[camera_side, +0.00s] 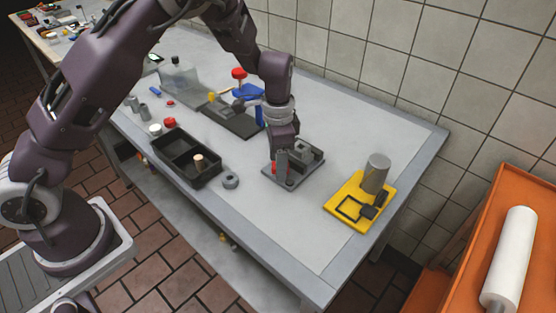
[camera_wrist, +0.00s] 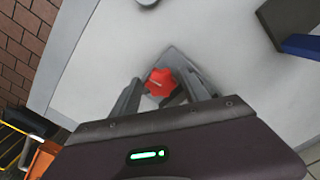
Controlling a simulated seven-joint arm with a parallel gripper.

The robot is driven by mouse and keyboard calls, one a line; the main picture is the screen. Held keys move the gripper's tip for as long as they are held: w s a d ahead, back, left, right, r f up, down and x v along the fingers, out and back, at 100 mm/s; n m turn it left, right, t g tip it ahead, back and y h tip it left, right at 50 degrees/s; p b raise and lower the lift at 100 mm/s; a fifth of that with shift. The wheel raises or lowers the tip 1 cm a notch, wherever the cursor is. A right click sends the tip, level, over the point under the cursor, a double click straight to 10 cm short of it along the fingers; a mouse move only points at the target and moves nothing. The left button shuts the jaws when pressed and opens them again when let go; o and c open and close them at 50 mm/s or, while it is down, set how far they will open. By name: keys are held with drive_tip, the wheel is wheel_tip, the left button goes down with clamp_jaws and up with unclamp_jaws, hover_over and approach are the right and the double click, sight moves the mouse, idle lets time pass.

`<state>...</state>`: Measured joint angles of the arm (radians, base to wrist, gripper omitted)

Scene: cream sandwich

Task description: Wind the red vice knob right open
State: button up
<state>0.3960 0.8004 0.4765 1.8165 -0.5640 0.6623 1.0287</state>
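The red vice knob (camera_wrist: 160,82) shows in the wrist view between my two fingers, with its face towards the camera. In the side view only a bit of its red (camera_side: 275,169) shows beside my gripper. The grey vice (camera_side: 304,154) sits on a dark base plate near the middle of the table. My gripper (camera_wrist: 158,88) points down at the knob, one finger on each side. The fingers are apart, and slim gaps seem to show between them and the knob. The vice's jaws are mostly hidden by my gripper in the side view.
A yellow plate with a grey cylinder (camera_side: 376,173) stands right of the vice. A black divided tray (camera_side: 187,158) and a grey ring (camera_side: 230,181) lie to the left. A dark board with blue clamp-like parts (camera_side: 231,120) lies behind. The table's front right is clear.

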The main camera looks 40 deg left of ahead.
clamp_jaws()
drive_tip(key=shift+n, duration=0.3)
drive_tip(key=n, duration=0.7)
drive_tip(key=shift+d+n, duration=0.15)
drive_tip(key=shift+n, duration=0.15)
drive_tip(key=n, duration=0.4)
drive_tip(key=shift+d, duration=0.15)
drive_tip(key=shift+n, duration=1.7)
drive_tip(key=shift+w, duration=0.1)
